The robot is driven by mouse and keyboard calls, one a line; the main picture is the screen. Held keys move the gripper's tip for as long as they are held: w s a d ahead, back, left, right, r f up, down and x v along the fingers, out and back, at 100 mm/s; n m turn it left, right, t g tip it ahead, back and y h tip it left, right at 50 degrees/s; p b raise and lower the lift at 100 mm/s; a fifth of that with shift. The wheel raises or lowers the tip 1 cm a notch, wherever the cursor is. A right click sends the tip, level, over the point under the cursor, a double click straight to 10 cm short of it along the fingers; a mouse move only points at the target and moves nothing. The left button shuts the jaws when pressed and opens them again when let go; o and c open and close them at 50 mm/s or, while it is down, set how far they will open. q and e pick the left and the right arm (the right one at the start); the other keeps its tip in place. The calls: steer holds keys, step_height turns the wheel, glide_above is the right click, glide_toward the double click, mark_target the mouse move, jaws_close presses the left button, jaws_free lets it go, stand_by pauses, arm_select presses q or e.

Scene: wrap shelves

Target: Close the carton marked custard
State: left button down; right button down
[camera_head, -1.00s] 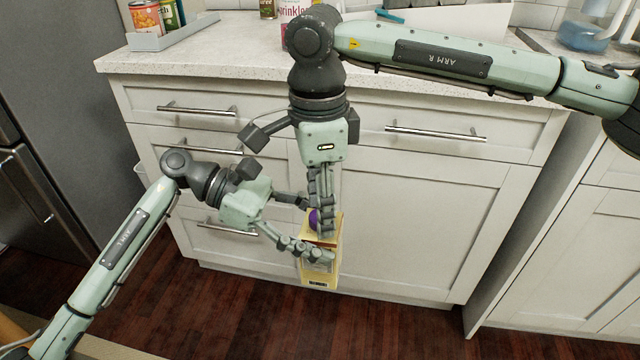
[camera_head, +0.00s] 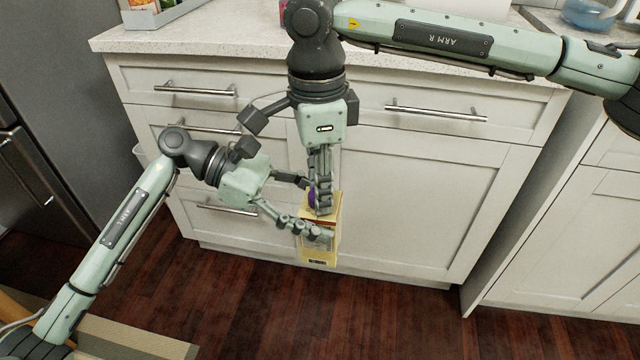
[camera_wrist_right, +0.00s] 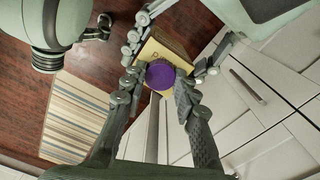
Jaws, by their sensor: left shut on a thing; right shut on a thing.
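A tall yellow carton (camera_head: 318,252) is held in the air in front of the white cabinet. Its label is too small to read. A purple cap (camera_head: 312,196) is at its top, and the cap also shows from above in the right wrist view (camera_wrist_right: 160,75). My left gripper (camera_head: 316,212) is shut around the carton's body from the left. My right gripper (camera_head: 322,206) points down from above, its fingers shut on the purple cap at the carton's top. The fingers partly hide the top, so I cannot tell how firmly the cap is seated.
A white cabinet (camera_head: 420,200) with drawers and bar handles stands close behind the carton, under a speckled counter (camera_head: 200,48). A grey tray (camera_head: 160,18) with goods is at the counter's left. A striped rug (camera_head: 130,338) lies on the wooden floor. The floor below the carton is clear.

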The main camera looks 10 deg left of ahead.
steer(key=c, duration=1.1)
jaws_free()
step_height(320, 180, up, 12)
steer(key=shift+a, duration=0.1)
